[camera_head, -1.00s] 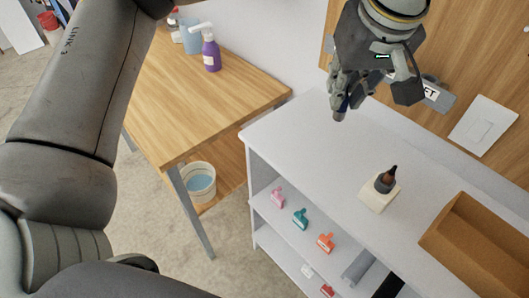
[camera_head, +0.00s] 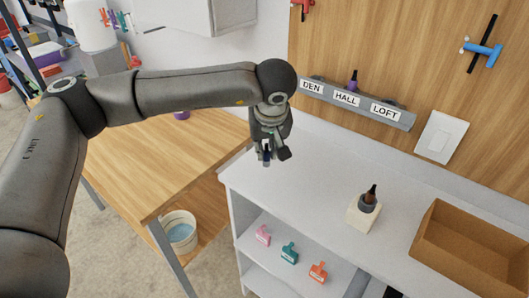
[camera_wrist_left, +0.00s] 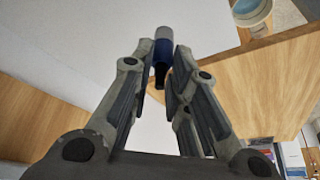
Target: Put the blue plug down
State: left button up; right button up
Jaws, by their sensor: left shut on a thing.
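My left gripper (camera_head: 267,150) points down over the left end of the white counter top (camera_head: 310,190). It is shut on the blue plug (camera_wrist_left: 163,48), a small cylinder with a grey end that sticks out past the fingertips in the left wrist view. In the head view only a small dark blue bit of the plug (camera_head: 267,159) shows between the fingers. It looks close above the counter; I cannot tell whether it touches. My right gripper is not in view.
A grey rack (camera_head: 358,104) labelled DEN, HALL and LOFT is on the wall, with a purple piece on it. A white block (camera_head: 363,215) with a dark-topped piece and a brown tray (camera_head: 470,245) stand on the counter's right. The counter's left part is clear.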

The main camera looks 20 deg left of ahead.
pick_arm(q)
jog(key=shift+w+a+f, duration=0.25)
jog(key=shift+w+f, duration=0.2)
jog(key=shift+f, duration=0.15)
jog(key=p+x, duration=0.1)
jog(key=x, duration=0.1)
jog(key=p+x, duration=0.1)
jog(key=shift+s+f, duration=0.25)
jog(key=shift+f, duration=0.35)
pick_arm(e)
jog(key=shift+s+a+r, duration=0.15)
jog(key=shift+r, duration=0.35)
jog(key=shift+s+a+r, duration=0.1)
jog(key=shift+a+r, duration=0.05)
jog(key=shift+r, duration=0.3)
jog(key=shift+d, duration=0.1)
pick_arm(q)
jog(key=shift+f+b, duration=0.25)
jog(key=shift+b, duration=0.15)
jog(key=o, duration=0.8)
jog(key=shift+r, duration=0.1)
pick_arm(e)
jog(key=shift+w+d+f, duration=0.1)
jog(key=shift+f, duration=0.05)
pick_arm(q)
jog(key=shift+r, duration=0.1)
